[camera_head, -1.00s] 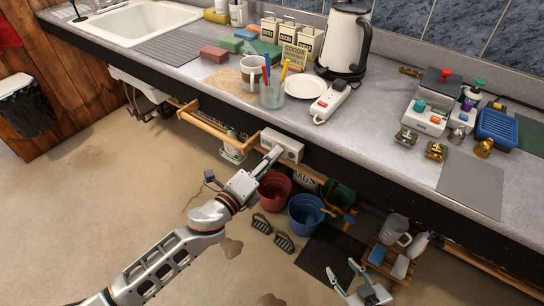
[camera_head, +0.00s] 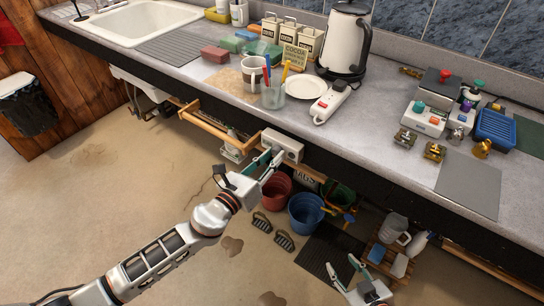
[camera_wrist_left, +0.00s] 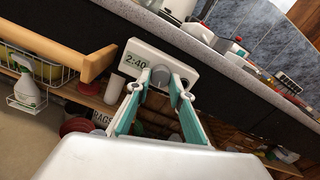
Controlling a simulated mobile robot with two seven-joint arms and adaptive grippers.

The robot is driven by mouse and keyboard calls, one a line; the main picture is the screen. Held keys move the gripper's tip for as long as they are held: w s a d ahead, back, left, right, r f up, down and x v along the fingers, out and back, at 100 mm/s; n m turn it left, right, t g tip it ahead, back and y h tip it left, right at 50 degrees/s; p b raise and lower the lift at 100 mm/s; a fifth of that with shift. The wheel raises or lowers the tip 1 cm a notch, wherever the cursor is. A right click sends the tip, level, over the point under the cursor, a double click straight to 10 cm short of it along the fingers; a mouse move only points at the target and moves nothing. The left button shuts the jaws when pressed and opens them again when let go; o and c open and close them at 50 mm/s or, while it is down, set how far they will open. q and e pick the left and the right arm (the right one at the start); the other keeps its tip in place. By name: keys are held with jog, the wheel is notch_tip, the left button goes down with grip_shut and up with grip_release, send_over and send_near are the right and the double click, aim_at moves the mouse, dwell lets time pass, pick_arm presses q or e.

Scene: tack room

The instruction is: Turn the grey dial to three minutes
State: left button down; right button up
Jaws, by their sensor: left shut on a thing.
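The white timer box (camera_head: 283,145) is fixed on the front of the counter, below its edge. The round grey dial (camera_wrist_left: 159,74) sits right of the display. My left gripper (camera_head: 270,160) is at the box. In the wrist view its teal fingers (camera_wrist_left: 160,88) stand on either side of the dial, shut on it. My right gripper (camera_head: 364,264) is open and empty, low at the bottom right, away from the timer.
A wooden rail (camera_head: 215,129) runs left of the timer. A red bucket (camera_head: 277,187) and a blue bucket (camera_head: 304,212) stand below it. A wooden crate (camera_head: 383,257) is near my right gripper. The counter above holds a kettle (camera_head: 345,40) and a power strip (camera_head: 330,103).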

pick_arm(q)
jog(key=shift+m, duration=1.4)
jog(key=c, duration=1.8)
grip_release()
jog(key=v, duration=1.2)
